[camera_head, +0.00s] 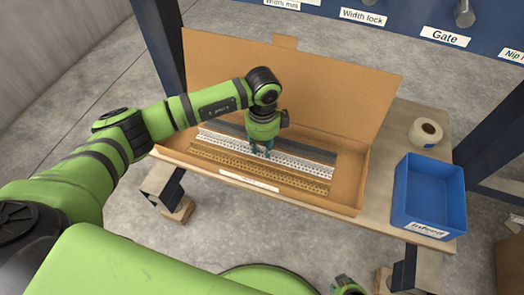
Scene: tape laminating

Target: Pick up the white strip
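The white strip (303,167) is long and perforated. It lies in the open cardboard box (345,190), between a dark grey strip (225,128) behind it and brown perforated strips (275,178) in front. My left gripper (260,153) points down into the box over the middle of the white strip, and its fingers hide a short part of it. The fingers stand apart with a gap between them. I cannot tell whether the fingertips touch the strip.
The box stands on a wooden table (385,165) with its lid (330,90) raised at the back. A blue bin labelled Infeed (428,195) and a tape roll (425,132) stand on the right. A blue machine panel (400,25) rises behind.

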